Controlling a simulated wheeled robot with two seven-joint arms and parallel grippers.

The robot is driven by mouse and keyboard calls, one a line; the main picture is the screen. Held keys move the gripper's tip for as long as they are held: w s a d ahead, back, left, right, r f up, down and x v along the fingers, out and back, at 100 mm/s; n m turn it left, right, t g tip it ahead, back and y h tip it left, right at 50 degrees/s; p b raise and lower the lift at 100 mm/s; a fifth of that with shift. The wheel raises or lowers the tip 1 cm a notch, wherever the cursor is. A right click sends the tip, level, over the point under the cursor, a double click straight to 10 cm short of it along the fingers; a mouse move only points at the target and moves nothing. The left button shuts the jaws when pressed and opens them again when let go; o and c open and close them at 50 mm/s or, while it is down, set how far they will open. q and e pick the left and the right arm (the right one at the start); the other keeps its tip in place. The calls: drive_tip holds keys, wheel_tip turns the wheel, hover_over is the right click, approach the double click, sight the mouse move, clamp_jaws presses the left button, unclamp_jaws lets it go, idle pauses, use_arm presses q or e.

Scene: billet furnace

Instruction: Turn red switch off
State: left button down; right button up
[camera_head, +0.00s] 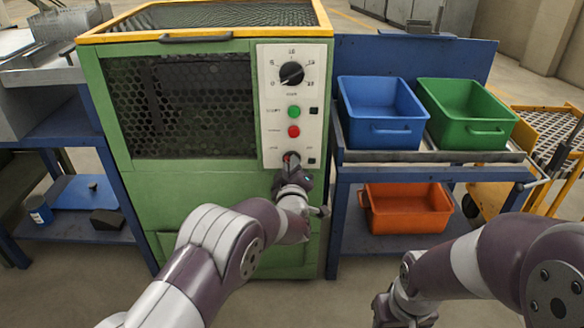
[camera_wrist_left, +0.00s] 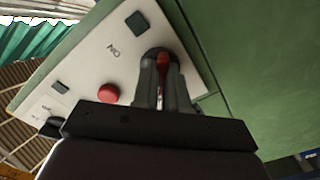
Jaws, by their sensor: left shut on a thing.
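The red switch (camera_wrist_left: 163,62) is at the end of the white control panel (camera_wrist_left: 90,60), held between the two fingers of my left gripper (camera_wrist_left: 164,75) in the left wrist view. In the head view my left gripper (camera_head: 290,162) reaches the lower part of the panel and mostly covers the switch. The fingers are shut on the switch. The label "ON" is readable beside it in the wrist view. My right arm is at the lower right of the head view, and its fingertips are not clear there.
The panel on the green furnace (camera_head: 190,180) also carries a black dial (camera_head: 291,74), a green button (camera_head: 293,111) and a red button (camera_head: 293,131). A blue bin (camera_head: 382,112), a green bin (camera_head: 466,112) and an orange bin (camera_head: 407,208) stand on the blue rack to the right.

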use_arm(q)
drive_tip(key=shift+f, duration=0.1)
drive_tip(key=c, duration=1.2)
unclamp_jaws()
drive_tip(key=shift+o, duration=0.2)
drive_tip(key=shift+s, duration=0.1)
drive_tip(key=s+p, duration=0.5)
drive_tip(key=s, duration=0.7)
drive_tip(key=shift+s, duration=0.3)
